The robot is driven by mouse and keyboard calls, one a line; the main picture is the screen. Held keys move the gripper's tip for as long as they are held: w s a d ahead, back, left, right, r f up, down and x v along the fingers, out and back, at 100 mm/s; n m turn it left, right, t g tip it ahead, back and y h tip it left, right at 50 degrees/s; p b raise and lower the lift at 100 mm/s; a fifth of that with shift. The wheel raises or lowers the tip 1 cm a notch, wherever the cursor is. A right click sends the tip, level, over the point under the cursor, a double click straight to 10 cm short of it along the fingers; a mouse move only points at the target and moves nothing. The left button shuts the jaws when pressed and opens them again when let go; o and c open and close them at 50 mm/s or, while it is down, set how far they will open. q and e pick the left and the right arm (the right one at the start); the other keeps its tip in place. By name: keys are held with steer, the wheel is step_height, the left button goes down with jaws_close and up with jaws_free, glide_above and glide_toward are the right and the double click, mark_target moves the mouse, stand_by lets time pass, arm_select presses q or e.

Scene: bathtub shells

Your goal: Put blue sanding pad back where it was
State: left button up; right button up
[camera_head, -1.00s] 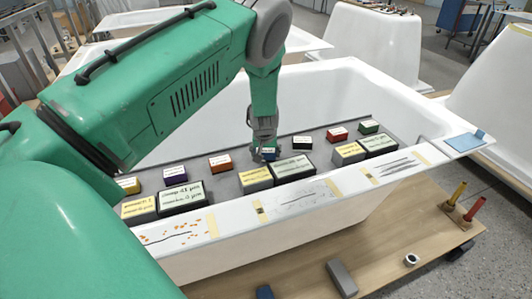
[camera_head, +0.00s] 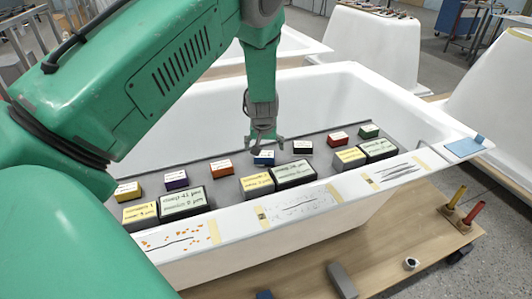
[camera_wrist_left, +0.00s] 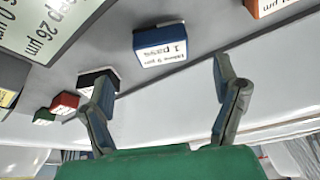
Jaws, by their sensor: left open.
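The blue sanding pad (camera_head: 264,158), a small block with a white label on top, sits on the grey board (camera_head: 222,157) laid across the bathtub. It stands in the back row between the orange pad (camera_head: 221,168) and the black pad (camera_head: 302,147). My left gripper (camera_head: 264,141) is open and empty just above and behind the blue pad, apart from it. In the left wrist view the blue pad (camera_wrist_left: 160,45) lies beyond the two spread fingers of my left gripper (camera_wrist_left: 158,85). My right gripper is not in view.
Larger labelled boxes (camera_head: 292,172) stand in the front row of the board. A purple pad (camera_head: 176,180), a red pad (camera_head: 337,139) and a green pad (camera_head: 369,131) share the back row. The white bathtub (camera_head: 335,90) has raised walls behind the board.

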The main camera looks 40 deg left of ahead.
arm_select(q)
steer(key=v, duration=0.4)
steer(key=shift+r, duration=0.15)
steer(key=shift+a, duration=0.1)
